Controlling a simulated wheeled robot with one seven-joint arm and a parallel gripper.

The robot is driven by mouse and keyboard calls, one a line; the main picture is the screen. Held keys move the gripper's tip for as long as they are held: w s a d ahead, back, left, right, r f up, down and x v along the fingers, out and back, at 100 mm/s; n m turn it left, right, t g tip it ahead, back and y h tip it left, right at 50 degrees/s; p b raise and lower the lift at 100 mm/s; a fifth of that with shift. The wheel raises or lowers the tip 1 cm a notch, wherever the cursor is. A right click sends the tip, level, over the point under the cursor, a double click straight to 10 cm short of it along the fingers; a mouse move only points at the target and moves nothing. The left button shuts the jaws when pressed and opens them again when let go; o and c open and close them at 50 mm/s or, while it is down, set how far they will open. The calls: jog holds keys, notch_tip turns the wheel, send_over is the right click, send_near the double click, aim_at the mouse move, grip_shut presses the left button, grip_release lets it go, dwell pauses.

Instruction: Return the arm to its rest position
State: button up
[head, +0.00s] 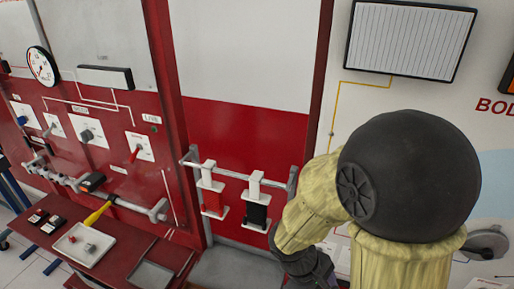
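My arm (400,240) fills the right of the head view. It shows a large black rounded joint, pale yellow covered links and a darker grey section running down to the bottom edge. My gripper is not visible; the arm's far end is out of frame or hidden behind the arm. Whether it holds anything cannot be seen.
A red bench (130,240) with trays and a yellow-handled tool (97,213) stands lower left. A red panel (105,150) with gauge and valves stands behind.

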jog(key=w+d+r+m+t+y, duration=0.1)
jog(key=w+r+m+t+y, duration=0.2)
jog(key=m, duration=0.6)
jog(key=shift+w+r+t+y, duration=0.4)
jog(key=shift+w+y, duration=0.5)
jog(key=shift+w, duration=0.2)
jog(key=shift+d, duration=0.1)
dwell(1.1)
